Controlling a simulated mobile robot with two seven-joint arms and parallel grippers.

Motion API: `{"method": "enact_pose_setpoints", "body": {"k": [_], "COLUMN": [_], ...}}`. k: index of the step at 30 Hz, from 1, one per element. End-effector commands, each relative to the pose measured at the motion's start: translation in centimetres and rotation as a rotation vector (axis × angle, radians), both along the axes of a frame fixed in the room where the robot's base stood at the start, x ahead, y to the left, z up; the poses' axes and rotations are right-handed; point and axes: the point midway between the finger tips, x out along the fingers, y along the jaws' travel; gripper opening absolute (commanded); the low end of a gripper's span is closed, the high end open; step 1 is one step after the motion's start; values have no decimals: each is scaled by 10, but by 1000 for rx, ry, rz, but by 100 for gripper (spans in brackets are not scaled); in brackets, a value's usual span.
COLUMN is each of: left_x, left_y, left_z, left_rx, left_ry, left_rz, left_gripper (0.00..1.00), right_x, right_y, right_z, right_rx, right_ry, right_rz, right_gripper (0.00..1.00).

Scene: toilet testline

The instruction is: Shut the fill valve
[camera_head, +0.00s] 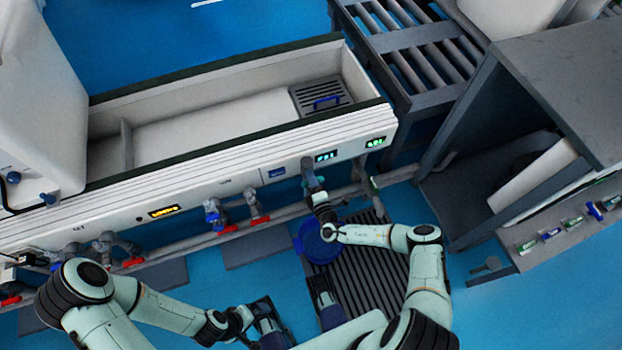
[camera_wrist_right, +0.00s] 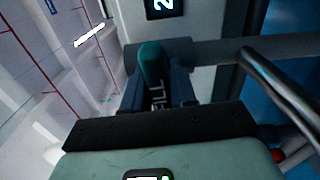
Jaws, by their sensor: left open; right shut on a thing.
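The fill valve's teal lever handle (camera_wrist_right: 152,62), lettered FILL, stands between the fingers of my right gripper (camera_wrist_right: 157,88) in the right wrist view. The right gripper is shut on this handle. In the head view my right gripper (camera_head: 309,172) is at the front face of the long white test trough, below a green-lit display, and it hides the handle. My left gripper (camera_head: 270,320) is open and empty, low in the head view above the blue floor, well away from the valve.
The white trough (camera_head: 180,200) has a pipe along its front with several red-handled valves (camera_head: 260,220). A blue bucket (camera_head: 312,247) stands on a dark floor grate (camera_head: 375,265) under my right arm. A grey bench (camera_head: 560,70) is at right. Blue floor lies open in front.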

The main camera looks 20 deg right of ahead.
Motion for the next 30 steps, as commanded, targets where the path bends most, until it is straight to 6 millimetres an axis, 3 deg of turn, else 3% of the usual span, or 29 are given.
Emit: {"method": "enact_pose_setpoints", "body": {"k": [15,16,18,26,30], "left_x": [0,0,0,0,-1], "left_y": [0,0,0,0,0], "left_z": [0,0,0,0,3], "left_rx": [0,0,0,0,-1], "left_ry": [-1,-1,-1,-1,2], "left_rz": [0,0,0,0,-1], "left_gripper": [100,100,100,100,100], "right_x": [-1,-1,-1,-1,-10], "right_y": [1,1,1,0,1], "right_z": [-1,-1,-1,0,0], "right_rx": [23,23,23,22,23], "right_ry": [1,1,1,0,0], "right_rz": [2,2,2,1,1], "right_gripper": [0,33,47,47,47]}}
